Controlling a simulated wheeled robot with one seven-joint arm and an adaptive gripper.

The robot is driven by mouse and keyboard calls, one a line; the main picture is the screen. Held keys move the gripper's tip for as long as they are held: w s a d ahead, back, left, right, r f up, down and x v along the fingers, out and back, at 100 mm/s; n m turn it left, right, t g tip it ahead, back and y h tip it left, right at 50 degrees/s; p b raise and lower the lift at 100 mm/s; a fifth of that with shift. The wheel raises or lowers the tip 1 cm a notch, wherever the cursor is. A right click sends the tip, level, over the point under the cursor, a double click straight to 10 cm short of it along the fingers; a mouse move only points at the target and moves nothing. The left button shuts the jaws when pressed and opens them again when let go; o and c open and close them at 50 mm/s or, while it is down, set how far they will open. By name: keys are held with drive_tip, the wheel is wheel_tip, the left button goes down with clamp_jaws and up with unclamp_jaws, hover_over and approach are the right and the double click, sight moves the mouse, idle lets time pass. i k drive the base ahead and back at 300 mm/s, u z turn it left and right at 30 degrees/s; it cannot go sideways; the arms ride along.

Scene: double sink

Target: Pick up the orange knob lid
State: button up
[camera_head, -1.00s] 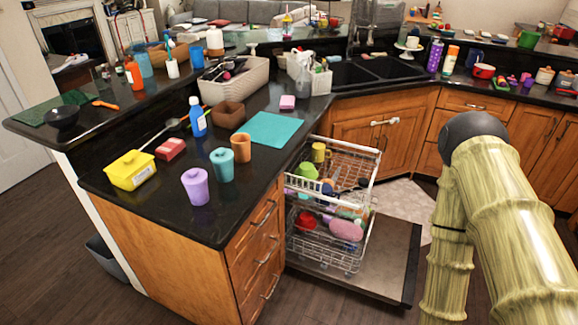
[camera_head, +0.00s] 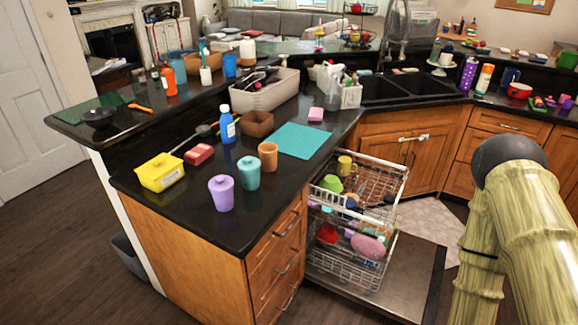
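No separate orange knob lid can be made out for certain. A small orange canister (camera_head: 268,156) stands upright on the near black counter; I cannot tell whether a lid sits on it. Beside it stand a teal canister (camera_head: 249,174) and a purple canister (camera_head: 222,194), both with lids on top. A small flat orange object (camera_head: 141,108) lies on the raised ledge at the left; its kind is unclear. My gripper is out of view; only my arm shows at the right edge.
A yellow tub (camera_head: 160,172), red block (camera_head: 199,154), blue bottle (camera_head: 227,126) and teal mat (camera_head: 298,140) share the counter. The dishwasher racks (camera_head: 352,235) are pulled out over the open door (camera_head: 412,275), blocking floor there. Bare dark floor (camera_head: 60,235) lies at left.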

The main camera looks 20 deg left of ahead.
sight(355, 197)
drive_tip(key=z, duration=0.65)
drive_tip(key=i, duration=1.25)
drive_tip(key=u, duration=1.75)
drive_tip(key=i, duration=0.5)
drive_tip(key=u, duration=0.05)
